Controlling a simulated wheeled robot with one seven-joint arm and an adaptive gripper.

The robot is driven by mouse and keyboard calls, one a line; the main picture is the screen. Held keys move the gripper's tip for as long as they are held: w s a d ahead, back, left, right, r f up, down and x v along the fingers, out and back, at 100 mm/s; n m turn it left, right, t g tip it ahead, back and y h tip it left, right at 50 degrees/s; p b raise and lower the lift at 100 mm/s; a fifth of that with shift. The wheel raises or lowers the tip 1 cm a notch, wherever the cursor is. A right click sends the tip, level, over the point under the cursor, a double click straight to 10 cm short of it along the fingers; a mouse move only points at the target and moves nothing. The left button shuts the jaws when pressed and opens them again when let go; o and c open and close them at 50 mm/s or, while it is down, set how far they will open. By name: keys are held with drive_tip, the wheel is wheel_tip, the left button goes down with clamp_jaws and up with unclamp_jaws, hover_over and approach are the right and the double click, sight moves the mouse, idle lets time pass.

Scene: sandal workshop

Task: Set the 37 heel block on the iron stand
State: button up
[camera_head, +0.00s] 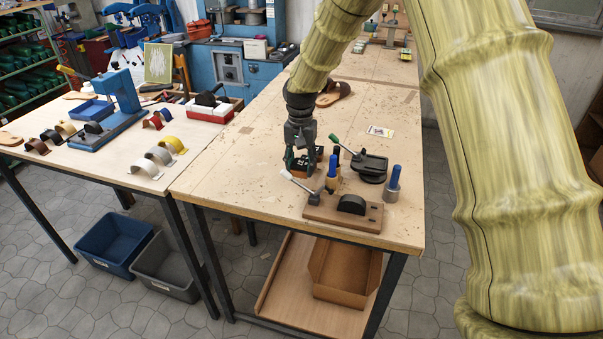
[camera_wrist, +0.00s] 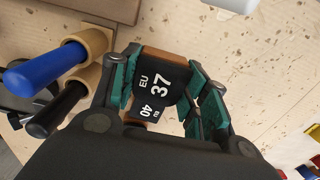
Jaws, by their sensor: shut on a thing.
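My gripper (camera_head: 302,162) is over the front worktable, left of the upright tools. In the wrist view its teal fingers (camera_wrist: 163,78) are shut on the 37 heel block (camera_wrist: 158,72), brown with a black face marked EU 37. A smaller face below it is marked 40, upside down to the 37; I cannot tell whether it is part of the same block. In the head view the fingers mostly hide the block, and its height above the table is unclear. A black metal stand (camera_head: 369,168) with a green-handled lever sits to the right; it may be the iron stand.
Blue- and black-handled tools in wooden holders (camera_wrist: 88,48) stand close left of my gripper in the wrist view. A wooden base (camera_head: 325,212) with a black dome lies at the front edge. The table's left part is clear.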

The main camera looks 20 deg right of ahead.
sight(302, 176)
drive_tip(key=shift+w+f, duration=0.15)
drive_tip(key=shift+f, duration=0.15)
drive_tip(key=shift+s+d+f+p, duration=0.1)
drive_tip(key=shift+s+f+p, duration=0.25)
drive_tip(key=shift+f, duration=0.15)
wheel_tip(302, 176, down, 2)
drive_tip(key=shift+p, duration=0.3)
drive_tip(key=shift+w+f, duration=0.15)
drive_tip(key=shift+f, duration=0.25)
drive_tip(key=shift+r, duration=0.15)
drive_tip(key=o, duration=1)
drive_tip(key=shift+f, duration=0.2)
drive_tip(key=shift+r, duration=0.1)
